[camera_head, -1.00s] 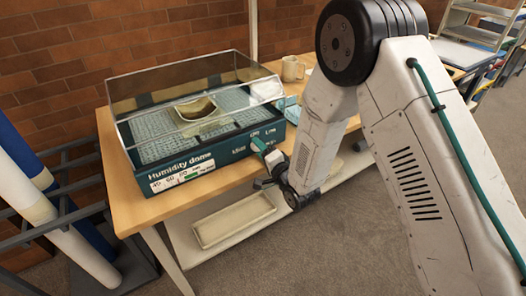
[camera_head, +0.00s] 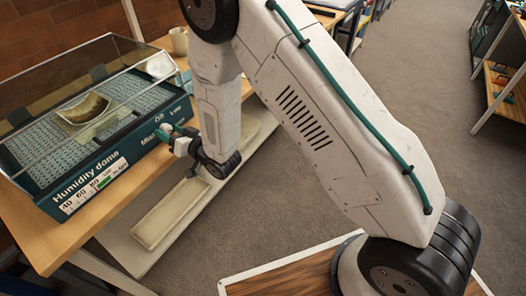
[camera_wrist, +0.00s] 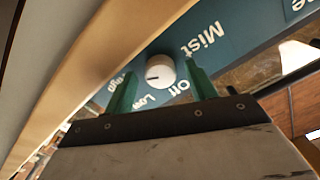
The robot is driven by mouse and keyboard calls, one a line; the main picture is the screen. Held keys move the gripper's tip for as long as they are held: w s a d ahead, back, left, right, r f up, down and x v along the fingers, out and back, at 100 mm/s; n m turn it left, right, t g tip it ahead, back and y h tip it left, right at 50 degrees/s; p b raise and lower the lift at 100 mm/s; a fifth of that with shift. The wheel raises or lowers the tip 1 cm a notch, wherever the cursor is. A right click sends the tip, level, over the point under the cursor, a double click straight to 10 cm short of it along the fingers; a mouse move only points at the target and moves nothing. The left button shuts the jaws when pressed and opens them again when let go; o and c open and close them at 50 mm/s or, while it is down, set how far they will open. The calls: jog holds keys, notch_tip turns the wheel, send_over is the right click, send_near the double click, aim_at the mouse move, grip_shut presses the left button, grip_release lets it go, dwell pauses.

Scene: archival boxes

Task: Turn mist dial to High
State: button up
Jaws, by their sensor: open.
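The humidity dome is a teal box (camera_head: 45,205) with a clear lid, on the wooden bench at the left in the head view. In the wrist view, its mist dial (camera_wrist: 160,71) is a round white knob on the teal front panel. The words Mist, Off and Low show around it, with a partly hidden label at the left. A small dark mark on the knob points to the lower left; I cannot tell which label it meets. My gripper (camera_wrist: 161,76) is open, its green fingers to either side of the knob with gaps. In the head view my gripper (camera_head: 174,136) is at the panel's right end.
The wooden bench edge (camera_head: 120,212) runs below the panel. A long shallow tray (camera_head: 168,214) lies on the lower shelf (camera_head: 118,243). A cream mug (camera_head: 179,41) stands behind the dome. A brown fragment (camera_head: 85,108) lies inside it. Grey floor is open to the right.

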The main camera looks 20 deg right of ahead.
jog(key=n, duration=1.4)
jog(key=v, duration=0.8)
jog(key=s+d+f+m+g+h, duration=0.35)
jog(key=f+g+h, duration=0.25)
jog(key=f, duration=0.4)
jog(key=s+d+r+m+g+h, duration=0.5)
jog(key=s+d+r, duration=0.4)
jog(key=d+r, duration=0.4)
jog(key=shift+s+d+m+g, duration=0.25)
jog(key=shift+d+m+g, duration=0.55)
jog(key=shift+g, duration=0.2)
